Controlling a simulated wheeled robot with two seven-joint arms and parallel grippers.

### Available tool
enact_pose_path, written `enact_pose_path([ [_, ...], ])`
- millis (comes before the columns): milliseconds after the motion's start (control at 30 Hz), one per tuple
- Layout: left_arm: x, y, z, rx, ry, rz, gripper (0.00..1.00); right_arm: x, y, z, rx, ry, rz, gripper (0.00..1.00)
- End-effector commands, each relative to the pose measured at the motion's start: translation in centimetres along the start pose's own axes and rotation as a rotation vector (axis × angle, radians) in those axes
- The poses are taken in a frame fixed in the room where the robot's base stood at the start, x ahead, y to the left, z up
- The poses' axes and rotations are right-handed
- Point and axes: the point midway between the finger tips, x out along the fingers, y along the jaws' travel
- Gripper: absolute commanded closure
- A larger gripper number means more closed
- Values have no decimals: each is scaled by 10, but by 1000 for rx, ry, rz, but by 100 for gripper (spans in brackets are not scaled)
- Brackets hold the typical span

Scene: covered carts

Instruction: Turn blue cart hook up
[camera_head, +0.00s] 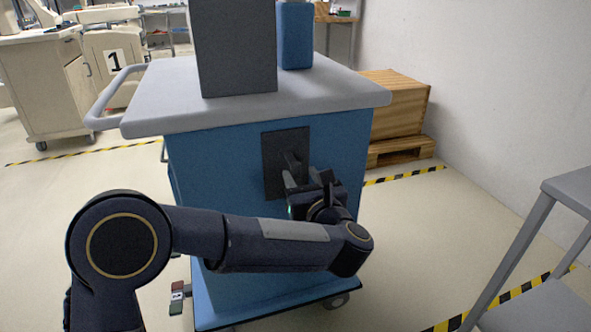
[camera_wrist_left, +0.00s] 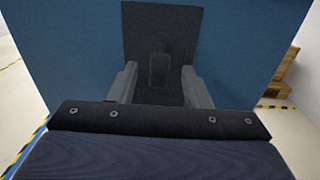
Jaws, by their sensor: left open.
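The blue cart (camera_head: 225,240) stands in front of me with a grey top. A dark plate (camera_head: 272,150) is fixed to its front side, and it fills the upper middle of the left wrist view (camera_wrist_left: 185,25). The dark hook (camera_head: 291,160) sits on the plate; in the left wrist view it shows as a narrow dark bar (camera_wrist_left: 158,68). My left gripper (camera_head: 298,181) is at the plate, open, with one finger on each side of the hook (camera_wrist_left: 160,85). I cannot tell whether the fingers touch it. My right gripper is out of view.
A dark grey box (camera_head: 235,50) and a blue box (camera_head: 295,35) stand on the cart top. Wooden crates (camera_head: 400,105) are behind it by the wall. A grey frame (camera_head: 530,235) stands at the right. Floor between it and the cart is clear.

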Motion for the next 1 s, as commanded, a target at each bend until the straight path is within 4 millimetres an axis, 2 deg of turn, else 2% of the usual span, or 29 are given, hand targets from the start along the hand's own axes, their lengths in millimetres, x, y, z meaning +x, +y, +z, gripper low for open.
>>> enact_pose_path([
  [100,20,1,-1,1,0,2,56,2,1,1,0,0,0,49],
  [300,41,0,0,3,-1,-1,56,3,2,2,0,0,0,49],
  [633,46,0,0,4,-1,-2,56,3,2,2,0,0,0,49],
  [900,45,0,0,4,-1,-2,92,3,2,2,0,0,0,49],
  [967,45,0,0,4,-1,-2,100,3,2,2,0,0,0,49],
  [1000,45,0,0,4,-1,-2,100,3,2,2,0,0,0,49],
])
